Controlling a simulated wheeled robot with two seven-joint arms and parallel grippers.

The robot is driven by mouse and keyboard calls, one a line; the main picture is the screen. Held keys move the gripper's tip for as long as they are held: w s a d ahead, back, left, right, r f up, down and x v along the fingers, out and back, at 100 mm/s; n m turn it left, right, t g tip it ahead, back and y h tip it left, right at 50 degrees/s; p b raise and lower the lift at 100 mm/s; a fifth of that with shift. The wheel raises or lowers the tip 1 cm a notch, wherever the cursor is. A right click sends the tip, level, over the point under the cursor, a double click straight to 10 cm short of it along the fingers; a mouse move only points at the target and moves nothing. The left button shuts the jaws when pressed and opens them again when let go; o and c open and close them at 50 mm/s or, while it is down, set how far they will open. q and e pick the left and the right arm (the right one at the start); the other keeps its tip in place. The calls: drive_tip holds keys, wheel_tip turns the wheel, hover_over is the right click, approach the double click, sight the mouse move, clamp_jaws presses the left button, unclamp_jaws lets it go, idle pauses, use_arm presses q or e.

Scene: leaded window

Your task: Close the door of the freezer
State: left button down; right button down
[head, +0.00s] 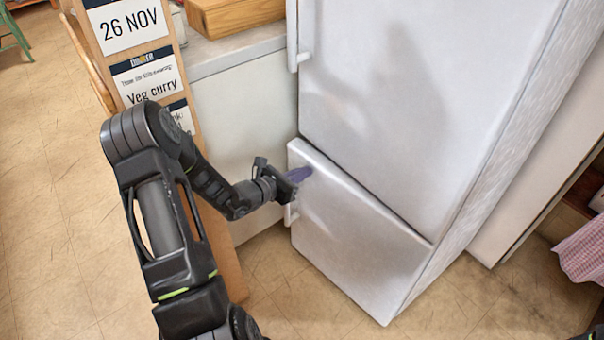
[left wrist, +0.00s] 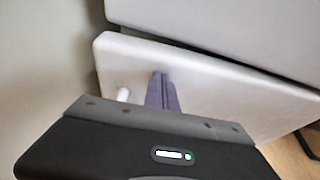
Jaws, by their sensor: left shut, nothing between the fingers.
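The white fridge-freezer (head: 400,100) stands at the centre right of the head view. Its lower door, the freezer door (head: 350,245), stands slightly ajar, with its top edge jutting past the upper door and a dark gap behind it. The freezer door also shows in the left wrist view (left wrist: 225,100). Its white handle (head: 290,215) is at the left edge. My left gripper (head: 300,174) is shut and empty, its purple fingers at the door's upper left front, above the handle. I cannot tell whether the fingertips touch the door. My right gripper is not in view.
A wooden board with paper signs (head: 148,80) stands left of the freezer, close behind my left arm. A white cabinet (head: 240,110) with a wooden box (head: 235,12) on top is behind it. Tiled floor (head: 50,200) is clear at left. A checkered cloth (head: 585,250) hangs at right.

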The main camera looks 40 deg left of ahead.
use_arm(q)
drive_tip(key=w, duration=0.1)
drive_tip(key=w+b, duration=0.1)
drive_tip(key=w, duration=0.2)
drive_tip(key=shift+w+d+f, duration=0.1)
drive_tip(key=shift+w+d, duration=0.1)
drive_tip(key=shift+d, duration=0.05)
drive_tip(key=shift+r, duration=0.3)
drive_tip(key=shift+w, duration=0.1)
drive_tip(key=shift+d+r, duration=0.1)
drive_tip(key=shift+r, duration=0.05)
drive_tip(key=shift+s+r, duration=0.15)
drive_tip(key=shift+s, duration=0.35)
drive_tip(key=p, duration=0.1)
approach(310, 164)
drive_tip(key=w+f, duration=0.2)
drive_tip(key=w, duration=0.1)
drive_tip(key=shift+d+r, duration=0.1)
drive_tip(key=shift+d, duration=0.05)
